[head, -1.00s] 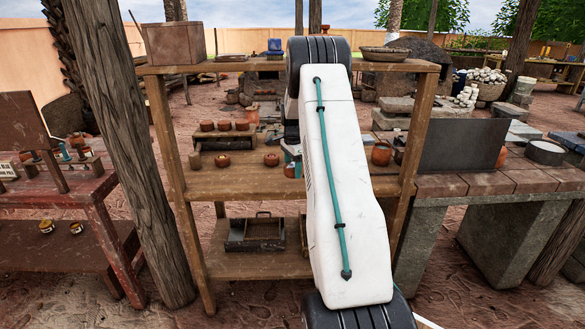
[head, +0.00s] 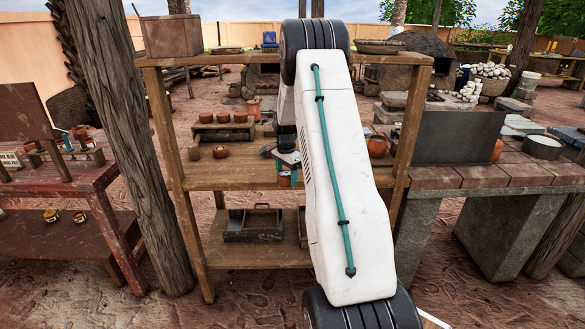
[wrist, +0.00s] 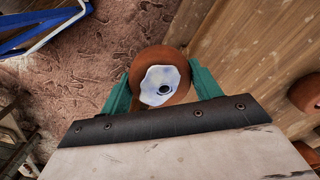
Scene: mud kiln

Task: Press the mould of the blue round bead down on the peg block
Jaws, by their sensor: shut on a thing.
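In the wrist view, my gripper (wrist: 163,88) has its teal fingers closed on the two sides of a round terracotta mould (wrist: 180,57). A glossy pale blue-and-white round face with a dark central hole, which looks like the blue round bead (wrist: 155,80), shows in the mould. The held mould hangs over the shelf's front edge, with floor below it. In the head view, my gripper (head: 286,163) is partly behind my arm, and the mould shows small under it. I cannot make out the peg block for certain; a long block with small upright pieces (head: 72,157) stands on the left red table.
The wooden shelf (head: 232,178) carries a row of terracotta pots (head: 223,117) on a rack and a lone pot (head: 220,152). A slotted tray (head: 255,222) sits lower. A wooden post (head: 125,150) stands between shelf and red table (head: 75,178). A brick-topped counter (head: 480,176) is at right.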

